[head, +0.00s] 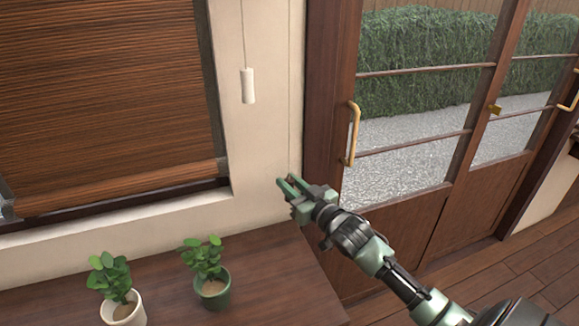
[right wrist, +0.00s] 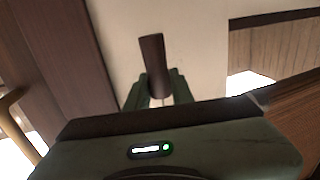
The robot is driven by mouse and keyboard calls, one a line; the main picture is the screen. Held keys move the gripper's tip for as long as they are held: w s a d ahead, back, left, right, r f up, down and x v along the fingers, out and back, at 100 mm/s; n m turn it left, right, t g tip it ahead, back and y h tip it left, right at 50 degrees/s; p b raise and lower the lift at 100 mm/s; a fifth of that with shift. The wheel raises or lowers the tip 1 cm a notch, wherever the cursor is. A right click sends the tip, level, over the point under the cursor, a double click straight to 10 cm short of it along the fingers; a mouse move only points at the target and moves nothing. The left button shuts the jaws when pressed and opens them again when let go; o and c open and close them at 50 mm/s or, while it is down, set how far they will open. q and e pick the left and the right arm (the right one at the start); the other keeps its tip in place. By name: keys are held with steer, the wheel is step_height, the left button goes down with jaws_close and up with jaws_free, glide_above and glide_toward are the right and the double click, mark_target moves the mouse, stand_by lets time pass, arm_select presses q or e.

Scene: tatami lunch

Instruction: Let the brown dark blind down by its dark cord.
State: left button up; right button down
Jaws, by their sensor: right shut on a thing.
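The brown dark blind (head: 110,90) covers most of the window at the left of the head view. Its lower edge hangs close above the dark bottom frame of the window. My right gripper (head: 287,185) is in front of the pale wall, between the window and the glazed door. In the right wrist view, its fingers (right wrist: 157,92) are shut on the brown pull of the dark cord (right wrist: 152,55), which sticks up between them. In the head view I cannot make out the pull in the fingers. My left gripper is not in view.
A white cord pull (head: 248,86) hangs on the wall, left of and above my right gripper. Two potted plants, one in a white pot (head: 122,308) and one in a green pot (head: 211,290), stand on the wooden counter (head: 265,285). The glazed door (head: 400,190) has a brass handle (head: 353,135).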

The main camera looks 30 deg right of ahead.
step_height(320, 180, down, 8)
steer(key=b, duration=0.2)
steer(key=shift+f+b, duration=0.2)
steer(key=shift+b, duration=0.2)
steer(key=shift+f, duration=0.1)
steer(key=c, duration=1.2)
jaws_free()
steer(key=s, duration=0.7)
steer(key=shift+s, duration=0.4)
steer(key=shift+d, duration=0.1)
